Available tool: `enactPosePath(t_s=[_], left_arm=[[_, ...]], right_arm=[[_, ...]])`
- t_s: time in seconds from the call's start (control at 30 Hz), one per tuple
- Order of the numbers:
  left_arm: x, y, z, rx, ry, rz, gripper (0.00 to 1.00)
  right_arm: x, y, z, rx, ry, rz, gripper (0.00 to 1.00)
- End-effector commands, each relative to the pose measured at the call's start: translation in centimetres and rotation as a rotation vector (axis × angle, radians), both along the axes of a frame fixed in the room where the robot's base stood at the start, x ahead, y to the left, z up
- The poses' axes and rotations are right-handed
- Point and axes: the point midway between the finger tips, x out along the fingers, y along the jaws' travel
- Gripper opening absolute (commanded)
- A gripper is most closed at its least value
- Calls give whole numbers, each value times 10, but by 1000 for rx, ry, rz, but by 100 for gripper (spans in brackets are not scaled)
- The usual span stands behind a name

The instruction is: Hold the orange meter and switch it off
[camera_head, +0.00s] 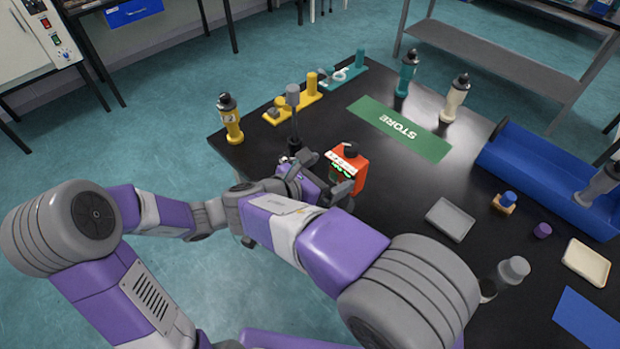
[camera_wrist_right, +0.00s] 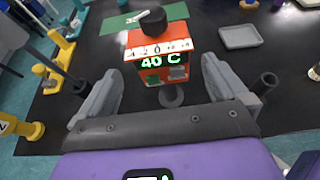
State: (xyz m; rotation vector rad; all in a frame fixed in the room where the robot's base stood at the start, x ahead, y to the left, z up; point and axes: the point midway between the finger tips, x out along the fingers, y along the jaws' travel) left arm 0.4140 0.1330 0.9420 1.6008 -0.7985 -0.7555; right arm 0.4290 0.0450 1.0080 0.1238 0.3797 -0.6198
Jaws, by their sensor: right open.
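The orange meter (camera_head: 350,170) stands on the black table, with a black knob on top. In the right wrist view the meter (camera_wrist_right: 157,62) faces me, and its lit green display reads 40 C. A row of small marks runs above the display. My right gripper (camera_head: 328,176) is open at the meter. In the right wrist view the gripper (camera_wrist_right: 160,68) has one grey finger on each side of the meter, with gaps showing. My left arm comes in from the left and its end is mostly hidden behind my right arm, so its jaws cannot be made out.
A dark post with a grey head (camera_head: 292,100) stands just left of the meter. A yellow bottle (camera_head: 230,120) and a yellow stand (camera_head: 295,105) are behind it. A green STORE mat (camera_head: 400,128), grey tray (camera_head: 449,219) and blue bin (camera_head: 540,170) lie to the right.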

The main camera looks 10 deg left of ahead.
Motion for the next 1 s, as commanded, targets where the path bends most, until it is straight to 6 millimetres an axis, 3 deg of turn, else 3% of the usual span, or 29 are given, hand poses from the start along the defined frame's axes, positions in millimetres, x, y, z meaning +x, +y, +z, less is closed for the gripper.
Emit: enactPosePath(t_s=[0.4,0.87,1.0], left_arm=[[0,0,-1,1,3,-2,43],[0,0,-1,1,3,-2,43],[0,0,-1,1,3,-2,43]], right_arm=[[54,-39,-28,-1,0,-2,100],[63,-46,-32,0,0,1,100],[63,-45,-32,0,0,0,80]])
